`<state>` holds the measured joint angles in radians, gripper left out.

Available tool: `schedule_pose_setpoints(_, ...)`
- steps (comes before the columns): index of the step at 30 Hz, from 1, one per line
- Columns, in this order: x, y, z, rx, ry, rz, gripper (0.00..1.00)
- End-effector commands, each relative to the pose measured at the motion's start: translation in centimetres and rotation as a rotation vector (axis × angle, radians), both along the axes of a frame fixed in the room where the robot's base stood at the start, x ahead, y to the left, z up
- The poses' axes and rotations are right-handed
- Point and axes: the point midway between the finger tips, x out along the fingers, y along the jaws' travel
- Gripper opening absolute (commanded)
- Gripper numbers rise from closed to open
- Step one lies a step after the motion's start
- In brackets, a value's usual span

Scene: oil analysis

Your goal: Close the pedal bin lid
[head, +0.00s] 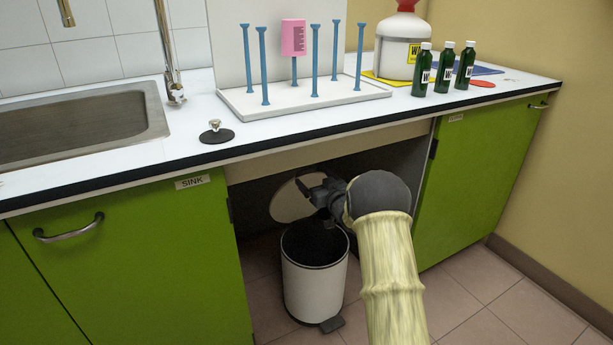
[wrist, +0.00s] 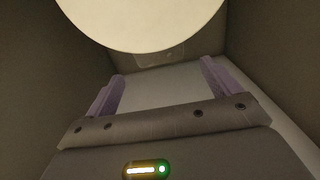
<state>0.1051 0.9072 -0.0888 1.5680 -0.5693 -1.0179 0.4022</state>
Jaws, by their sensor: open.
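The white pedal bin (head: 314,284) stands on the tiled floor in the open bay under the counter. Its dark inside shows. Its round pale lid (head: 290,203) is raised and tilted up at the back of the bin; my gripper hides part of it. The dark pedal (head: 332,325) is at the bin's front foot. My gripper (head: 308,188) is in front of the lid and above the bin's rim, open and empty. In the wrist view the lid (wrist: 140,22) fills the top, beyond the two spread fingers (wrist: 160,88). I cannot tell whether they touch it.
Green cupboards flank the bay, the sink cupboard (head: 130,265) at left and another (head: 480,170) at right. The counter edge (head: 300,143) runs above my arm. A peg rack (head: 300,98), green bottles (head: 444,68) and a white container (head: 400,50) stand on top. Floor at the right front is clear.

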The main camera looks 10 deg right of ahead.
Motion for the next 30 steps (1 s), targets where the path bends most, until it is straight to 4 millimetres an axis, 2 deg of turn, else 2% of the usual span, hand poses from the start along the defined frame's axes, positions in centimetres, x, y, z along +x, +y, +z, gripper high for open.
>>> schedule_pose_setpoints(12, 4.8, 1.6, -0.2, -0.001, -0.001, 0.001, 0.89)
schedule_pose_setpoints(18, 5.9, 2.0, 0.0, 0.0, -0.001, 0.0, 0.89)
schedule_pose_setpoints(26, 5.9, 2.0, 0.0, 0.0, 0.0, 0.0, 0.89)
schedule_pose_setpoints(30, 5.9, 2.0, 0.0, 0.0, 0.0, 0.0, 0.66)
